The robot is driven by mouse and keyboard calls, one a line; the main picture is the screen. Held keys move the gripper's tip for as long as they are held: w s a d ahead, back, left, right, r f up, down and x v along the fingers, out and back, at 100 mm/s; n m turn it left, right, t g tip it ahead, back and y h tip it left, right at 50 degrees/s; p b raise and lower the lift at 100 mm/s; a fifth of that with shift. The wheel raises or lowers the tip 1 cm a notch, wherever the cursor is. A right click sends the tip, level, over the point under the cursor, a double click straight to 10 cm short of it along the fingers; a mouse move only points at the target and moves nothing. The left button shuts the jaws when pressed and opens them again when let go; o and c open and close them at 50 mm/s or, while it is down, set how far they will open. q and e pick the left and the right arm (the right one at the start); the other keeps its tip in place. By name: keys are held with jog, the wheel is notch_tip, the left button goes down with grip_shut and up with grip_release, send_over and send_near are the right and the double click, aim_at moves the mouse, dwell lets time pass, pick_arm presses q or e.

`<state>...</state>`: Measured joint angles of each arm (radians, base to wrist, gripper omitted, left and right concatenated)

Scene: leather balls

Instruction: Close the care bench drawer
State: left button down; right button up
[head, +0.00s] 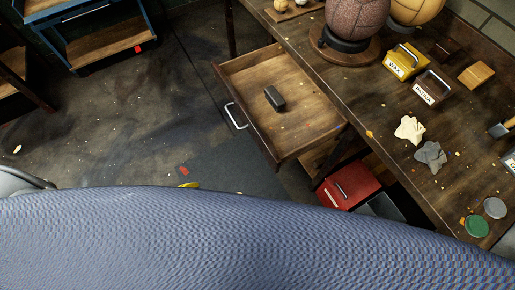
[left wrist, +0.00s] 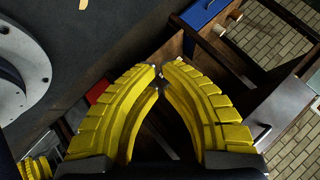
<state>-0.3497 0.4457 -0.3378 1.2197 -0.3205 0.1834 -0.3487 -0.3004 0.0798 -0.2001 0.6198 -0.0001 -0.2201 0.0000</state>
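The care bench drawer (head: 300,130) stands pulled out from the bench in the head view. Its pale handle (head: 236,116) is on the front at its left, and a small dark block (head: 274,97) lies inside. Of my left gripper (head: 190,185), only a yellow tip shows in the head view, below and left of the drawer and apart from it. In the left wrist view, the yellow fingers of my left gripper (left wrist: 160,69) meet at their tips, with nothing seen held. A yellow ribbed piece at the lower left there may be my right gripper (left wrist: 36,168); its state is unclear.
The bench top (head: 385,110) holds balls on stands, a yellow box (head: 404,62), a brown box (head: 431,90), cloths and round tins. A red box (head: 348,185) sits below the bench. A blue-framed shelf (head: 100,35) stands at upper left. Floor left of the drawer is mostly open.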

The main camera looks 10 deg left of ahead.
pick_arm(q)
jog(key=w+d+r+m+t+h, duration=0.1)
jog(key=w+d+r+m+h, duration=0.1)
jog(key=d+r+m, duration=0.3)
jog(key=w+d+r+m+t+h, duration=0.1)
jog(key=w+d+r+h, duration=0.15)
jog(key=r, duration=0.45)
jog(key=m+h, duration=0.6)
jog(key=m, duration=0.2)
send_near(262, 148)
jog(key=x, duration=0.8)
jog(key=shift+d+r, duration=0.15)
jog(key=shift+r, duration=0.25)
